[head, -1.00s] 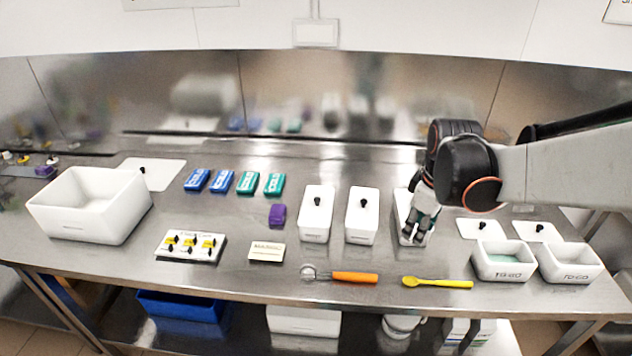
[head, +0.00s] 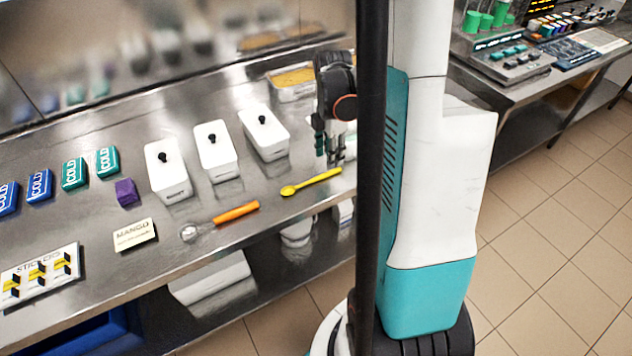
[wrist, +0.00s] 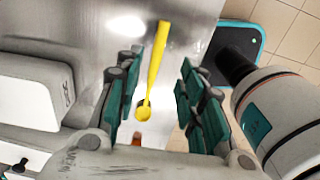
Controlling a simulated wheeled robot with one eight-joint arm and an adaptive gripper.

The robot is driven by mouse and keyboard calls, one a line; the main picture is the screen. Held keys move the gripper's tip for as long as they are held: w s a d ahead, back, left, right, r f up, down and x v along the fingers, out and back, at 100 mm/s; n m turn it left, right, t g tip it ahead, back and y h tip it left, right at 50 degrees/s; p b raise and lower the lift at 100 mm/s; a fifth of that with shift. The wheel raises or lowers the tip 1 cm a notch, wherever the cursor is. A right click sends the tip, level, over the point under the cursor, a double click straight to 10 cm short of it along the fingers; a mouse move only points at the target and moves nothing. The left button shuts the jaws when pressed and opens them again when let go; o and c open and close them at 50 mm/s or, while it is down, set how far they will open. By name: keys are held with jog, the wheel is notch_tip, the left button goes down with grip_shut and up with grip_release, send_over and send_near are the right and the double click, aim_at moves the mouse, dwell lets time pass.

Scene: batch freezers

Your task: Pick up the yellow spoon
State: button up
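The yellow spoon (head: 312,182) lies flat on the steel table near its front edge, bowl to the left, handle to the right. My gripper (head: 334,158) is just behind the handle in the head view, pointing down. In the wrist view the spoon (wrist: 153,75) lies between the two teal finger pads, its bowl nearest the gripper's base side of the picture. My gripper (wrist: 160,92) is open and empty there, with clear space between each pad and the spoon. The spoon still appears to rest on the table; the height of the fingertips above it is hard to tell.
An orange-handled scoop (head: 236,212) lies left of the spoon. White lidded tubs (head: 264,133) stand behind it. A mango label (head: 134,235), a purple block (head: 126,192) and blue and teal COLD packs (head: 74,173) are farther left. The table's front edge is close to the spoon.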

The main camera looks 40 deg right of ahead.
aim_at(325, 173)
jog(key=shift+w+a+f+b, duration=0.1)
jog(key=shift+f+b, duration=0.35)
jog(key=shift+f, duration=0.7)
jog(key=shift+w+a+f+b, duration=0.15)
jog(key=shift+f+b, duration=0.3)
jog(key=shift+f, duration=0.7)
jog(key=shift+w+a+f+b, duration=0.1)
jog(key=shift+f+b, duration=0.35)
jog(key=shift+f, duration=0.7)
jog(key=shift+r, duration=0.1)
grip_shut()
